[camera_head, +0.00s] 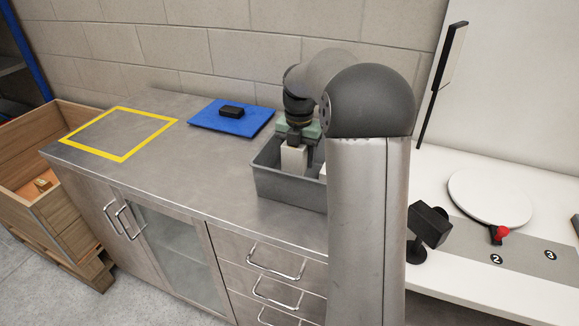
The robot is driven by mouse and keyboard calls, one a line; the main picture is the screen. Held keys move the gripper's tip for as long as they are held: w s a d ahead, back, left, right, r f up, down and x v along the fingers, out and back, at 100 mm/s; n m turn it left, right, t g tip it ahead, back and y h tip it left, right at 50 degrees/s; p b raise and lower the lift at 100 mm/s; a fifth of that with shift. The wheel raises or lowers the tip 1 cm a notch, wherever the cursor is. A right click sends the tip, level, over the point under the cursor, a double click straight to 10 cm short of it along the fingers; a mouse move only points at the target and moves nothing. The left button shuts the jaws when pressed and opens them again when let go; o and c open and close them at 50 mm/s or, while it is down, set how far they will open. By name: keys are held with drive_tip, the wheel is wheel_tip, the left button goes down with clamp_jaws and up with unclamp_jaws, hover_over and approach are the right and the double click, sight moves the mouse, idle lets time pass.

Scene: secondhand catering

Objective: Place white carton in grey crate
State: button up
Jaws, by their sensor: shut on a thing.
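The white carton (293,159) stands upright inside the left part of the grey crate (288,190), its lower part hidden behind the crate's front wall. My gripper (294,142) reaches down from above and is shut on the top of the white carton. The crate sits on the metal counter; its right side is hidden behind my arm. Whether the carton touches the crate floor cannot be seen. Another pale thing shows in the crate at right, partly hidden by my arm.
A yellow-outlined square (124,158) marks the counter's left end. A wooden crate (60,205) stands on the floor at left. A white table (530,265) with a round disc (490,193) is at right.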

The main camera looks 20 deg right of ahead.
drive_tip(key=w+f, duration=0.2)
drive_tip(key=shift+a+f, duration=0.35)
drive_tip(key=shift+w+a+f, duration=0.1)
drive_tip(key=shift+w+f, duration=0.05)
drive_tip(key=shift+f, duration=0.7)
drive_tip(key=shift+w+f, duration=0.15)
drive_tip(key=shift+f, duration=0.7)
drive_tip(key=shift+f, duration=0.15)
drive_tip(key=o, duration=1.2)
